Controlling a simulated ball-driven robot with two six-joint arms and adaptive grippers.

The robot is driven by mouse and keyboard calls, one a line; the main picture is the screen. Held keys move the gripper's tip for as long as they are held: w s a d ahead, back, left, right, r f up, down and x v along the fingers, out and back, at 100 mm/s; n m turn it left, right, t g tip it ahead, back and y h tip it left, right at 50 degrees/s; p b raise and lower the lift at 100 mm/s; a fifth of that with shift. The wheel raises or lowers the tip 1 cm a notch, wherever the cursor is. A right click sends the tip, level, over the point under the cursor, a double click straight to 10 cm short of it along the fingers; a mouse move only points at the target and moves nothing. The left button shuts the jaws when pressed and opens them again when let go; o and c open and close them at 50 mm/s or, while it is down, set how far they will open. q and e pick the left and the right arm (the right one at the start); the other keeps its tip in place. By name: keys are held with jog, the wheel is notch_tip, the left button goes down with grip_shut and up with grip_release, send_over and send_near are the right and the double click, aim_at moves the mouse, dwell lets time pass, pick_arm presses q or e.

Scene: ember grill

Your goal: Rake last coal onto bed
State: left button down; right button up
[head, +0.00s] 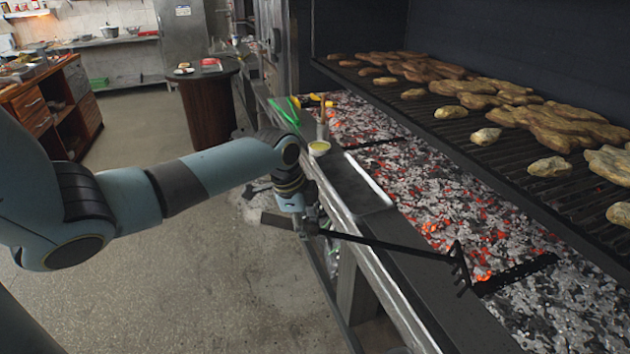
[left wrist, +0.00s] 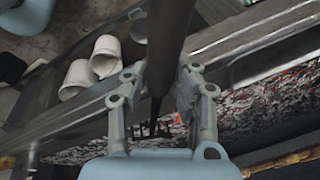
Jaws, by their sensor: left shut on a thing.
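My left gripper (head: 308,226) is shut on the handle of a black rake (head: 390,246). The rake reaches right across the grill's front ledge, and its toothed head (head: 460,268) is at the near edge of the coal bed (head: 440,200). In the left wrist view the rake handle (left wrist: 168,45) runs between the gripper's fingers (left wrist: 160,100). The bed holds grey ash and glowing orange coals. I cannot pick out a single last coal. Whether the rake teeth touch coals is unclear. My right gripper is not in view.
A grate (head: 400,105) with meat and potatoes hangs above the bed. White cups (left wrist: 105,55) show in the left wrist view. The floor at left is open.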

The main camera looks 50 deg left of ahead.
pick_arm(q)
jog(key=s+a+r, duration=0.2)
jog(key=s+a, duration=0.6)
jog(key=a, duration=0.2)
jog(key=shift+s+a+r, duration=0.25)
jog(key=shift+a+r, duration=0.05)
jog(key=shift+r, duration=0.05)
jog(key=shift+s, duration=0.1)
